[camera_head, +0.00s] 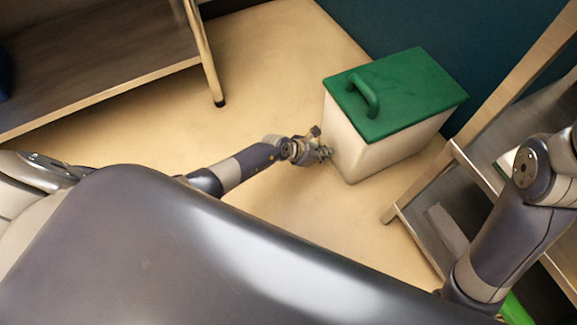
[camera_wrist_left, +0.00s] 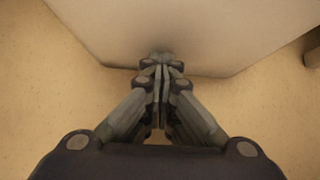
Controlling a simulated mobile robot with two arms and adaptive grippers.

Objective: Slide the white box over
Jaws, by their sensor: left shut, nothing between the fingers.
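The white box (camera_head: 384,154) stands on the floor against the dark teal wall, with a green lid (camera_head: 395,92) and a raised green handle (camera_head: 365,95) on top. My left gripper (camera_head: 327,152) is low at the box's left lower side, shut and empty. In the left wrist view the closed fingertips (camera_wrist_left: 161,62) are at the box's pale side (camera_wrist_left: 190,30), near its lower edge; they look to be touching it or very close. My right arm shows at the right edge, but its gripper is out of view.
A wooden shelf (camera_head: 100,50) with a leg stands at the upper left. A wooden-framed rack (camera_head: 450,215) stands close to the right of the box, with a narrow gap. The tan floor (camera_head: 270,60) left of and behind the box is clear.

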